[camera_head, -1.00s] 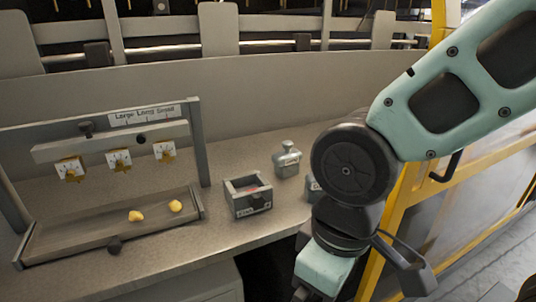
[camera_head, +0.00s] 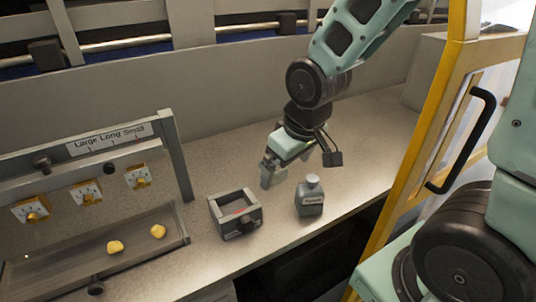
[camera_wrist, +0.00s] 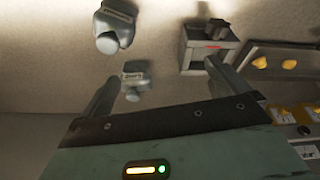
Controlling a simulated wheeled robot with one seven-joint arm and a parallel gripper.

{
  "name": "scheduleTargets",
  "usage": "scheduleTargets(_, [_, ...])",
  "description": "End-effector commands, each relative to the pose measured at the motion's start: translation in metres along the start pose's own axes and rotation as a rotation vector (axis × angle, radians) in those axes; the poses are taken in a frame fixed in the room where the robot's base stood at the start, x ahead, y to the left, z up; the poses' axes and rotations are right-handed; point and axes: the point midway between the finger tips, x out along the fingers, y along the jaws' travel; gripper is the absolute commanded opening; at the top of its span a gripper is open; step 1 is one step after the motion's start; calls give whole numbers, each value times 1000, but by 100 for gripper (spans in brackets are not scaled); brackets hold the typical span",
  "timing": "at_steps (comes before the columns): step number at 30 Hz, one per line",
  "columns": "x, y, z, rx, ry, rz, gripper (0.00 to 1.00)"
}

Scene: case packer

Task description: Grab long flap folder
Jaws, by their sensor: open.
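My gripper (camera_head: 272,172) points down over the bench, behind the grey box and the front bottle-shaped piece. Its two fingers are apart in the wrist view (camera_wrist: 163,84). A small grey piece with a round knob and a label (camera_wrist: 134,76) shows between them, nearer the left finger; in the head view my gripper largely hides it. A second, similar labelled grey piece (camera_head: 309,199) stands to the right and front; it shows at the top of the wrist view (camera_wrist: 114,28). I cannot read either label, so I cannot tell which is the long flap folder.
An open grey box (camera_head: 235,214) with a dark knob and something red inside stands left of the pieces. Further left is a rack signed "Large Long Small" (camera_head: 110,138), with yellow pieces in its tray (camera_head: 90,262). A yellow-framed door (camera_head: 430,150) stands right. The bench's right side is clear.

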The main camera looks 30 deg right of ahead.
Motion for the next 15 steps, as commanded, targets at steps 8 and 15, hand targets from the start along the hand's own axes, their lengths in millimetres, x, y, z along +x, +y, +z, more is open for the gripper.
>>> scheduleTargets(8, [3, 99, -38, 37, 165, 116, 100])
scheduleTargets(15, [30, 179, -65, -116, 389, 167, 100])
